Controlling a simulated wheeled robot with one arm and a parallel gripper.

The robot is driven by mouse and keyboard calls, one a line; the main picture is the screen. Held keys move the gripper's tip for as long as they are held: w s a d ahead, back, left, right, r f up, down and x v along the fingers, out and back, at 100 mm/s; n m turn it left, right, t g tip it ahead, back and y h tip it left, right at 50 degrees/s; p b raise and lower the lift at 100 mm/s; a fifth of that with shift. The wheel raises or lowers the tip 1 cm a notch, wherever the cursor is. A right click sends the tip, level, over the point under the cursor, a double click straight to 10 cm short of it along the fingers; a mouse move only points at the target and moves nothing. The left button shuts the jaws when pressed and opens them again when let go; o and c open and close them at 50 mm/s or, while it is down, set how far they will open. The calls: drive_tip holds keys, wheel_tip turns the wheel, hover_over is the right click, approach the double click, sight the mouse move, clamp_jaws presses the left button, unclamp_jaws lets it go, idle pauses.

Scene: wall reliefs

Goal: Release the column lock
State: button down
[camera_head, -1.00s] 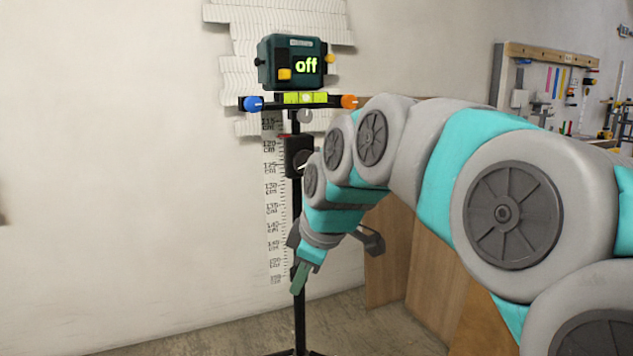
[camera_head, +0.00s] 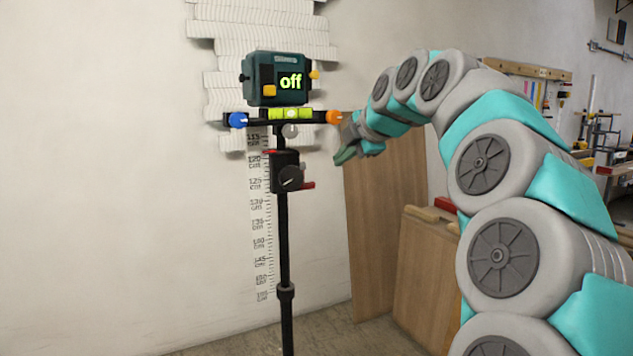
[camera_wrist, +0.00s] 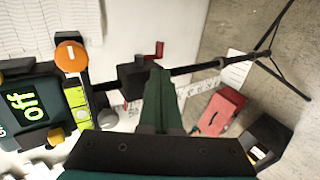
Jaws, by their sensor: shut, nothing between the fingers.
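A black column (camera_head: 284,240) on a tripod stands before the wall and bears a black collar block (camera_head: 283,172). A red lever (camera_head: 307,185) sticks out to the right from the block's lower part, and a dark round knob (camera_head: 291,178) sits on its face. I cannot tell which is the lock. The lever also shows in the wrist view (camera_wrist: 157,50), beside the block (camera_wrist: 137,82). My gripper (camera_head: 344,155) is shut and empty, up and right of the lever, and seems apart from it. Its green fingers (camera_wrist: 162,100) overlap the block's edge in the wrist view.
A green device reading "off" (camera_head: 277,78) tops the column. Below it a crossbar carries a blue knob (camera_head: 238,120), a yellow-green level (camera_head: 291,114) and an orange knob (camera_head: 333,117) close to my gripper. Wooden boards (camera_head: 385,230) lean at right. Left of the column is free.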

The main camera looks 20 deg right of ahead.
sight(312, 185)
drive_tip(key=p+x, duration=0.2)
drive_tip(key=x, duration=1.2)
drive_tip(key=shift+f+b, duration=0.15)
drive_tip(key=shift+b, duration=0.15)
